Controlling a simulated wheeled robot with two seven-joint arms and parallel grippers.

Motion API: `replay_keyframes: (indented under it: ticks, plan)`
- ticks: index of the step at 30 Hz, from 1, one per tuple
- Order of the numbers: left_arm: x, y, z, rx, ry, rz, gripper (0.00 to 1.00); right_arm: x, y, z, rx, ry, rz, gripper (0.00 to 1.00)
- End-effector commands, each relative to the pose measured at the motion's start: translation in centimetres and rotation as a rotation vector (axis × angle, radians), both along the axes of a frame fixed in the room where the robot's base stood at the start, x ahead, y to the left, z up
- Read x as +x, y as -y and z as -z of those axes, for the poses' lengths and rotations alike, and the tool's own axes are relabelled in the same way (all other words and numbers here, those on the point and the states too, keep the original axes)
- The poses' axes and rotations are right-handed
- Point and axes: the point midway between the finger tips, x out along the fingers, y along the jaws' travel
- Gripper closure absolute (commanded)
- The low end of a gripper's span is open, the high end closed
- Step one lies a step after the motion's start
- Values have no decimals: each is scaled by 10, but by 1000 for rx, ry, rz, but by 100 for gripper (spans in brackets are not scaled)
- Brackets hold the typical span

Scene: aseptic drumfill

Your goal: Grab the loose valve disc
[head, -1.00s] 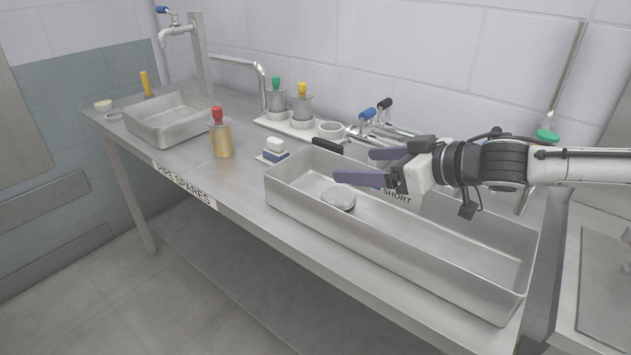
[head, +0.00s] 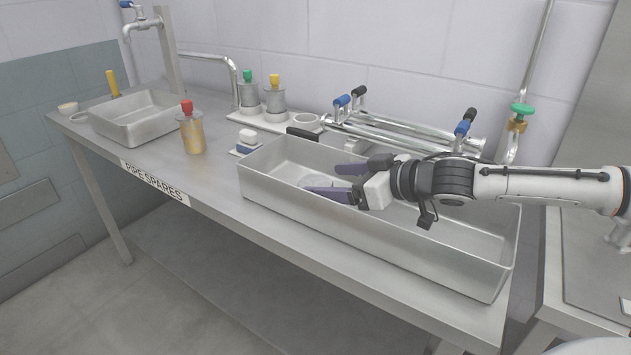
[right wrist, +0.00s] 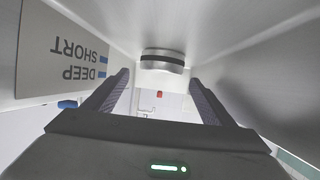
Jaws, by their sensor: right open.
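The loose valve disc (head: 316,183), a flat grey round piece, lies on the floor of the long metal tray (head: 370,241), near its left end. My right gripper (head: 328,181) is inside the tray, open and empty, its fingers pointing left at the disc. One finger partly covers the disc in the head view. In the right wrist view the disc (right wrist: 162,60) is a shiny thick round with a dark band, ahead of the open fingers (right wrist: 159,80) and roughly centred between them. I see no contact. My left gripper is not in view.
The tray walls stand close around my right gripper. A wall label (right wrist: 78,60) reads DEEP and SHORT. Behind the tray lie metal pipes with blue and black handles (head: 462,128). A red-topped bottle (head: 193,133) and a square basin (head: 143,121) stand to the left.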

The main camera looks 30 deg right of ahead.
Motion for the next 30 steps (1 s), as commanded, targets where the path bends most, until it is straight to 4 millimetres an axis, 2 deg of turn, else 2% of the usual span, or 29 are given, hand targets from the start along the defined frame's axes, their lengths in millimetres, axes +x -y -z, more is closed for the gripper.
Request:
replay_keyframes:
  ticks: [5, 14, 19, 28, 29, 30]
  plan:
    - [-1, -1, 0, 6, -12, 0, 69, 3, -2, 1, 0, -2, 0, 22]
    - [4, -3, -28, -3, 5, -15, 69, 29, -12, 9, 5, -1, -1, 22]
    - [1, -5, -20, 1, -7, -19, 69, 45, -15, 20, 1, -1, 0, 22]
    - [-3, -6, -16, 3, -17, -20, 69, 48, -17, 24, -2, -4, 0, 22]
    - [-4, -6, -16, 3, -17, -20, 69, 48, -17, 24, -2, -4, 0, 24]
    - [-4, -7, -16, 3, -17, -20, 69, 48, -17, 24, -2, -4, 0, 31]
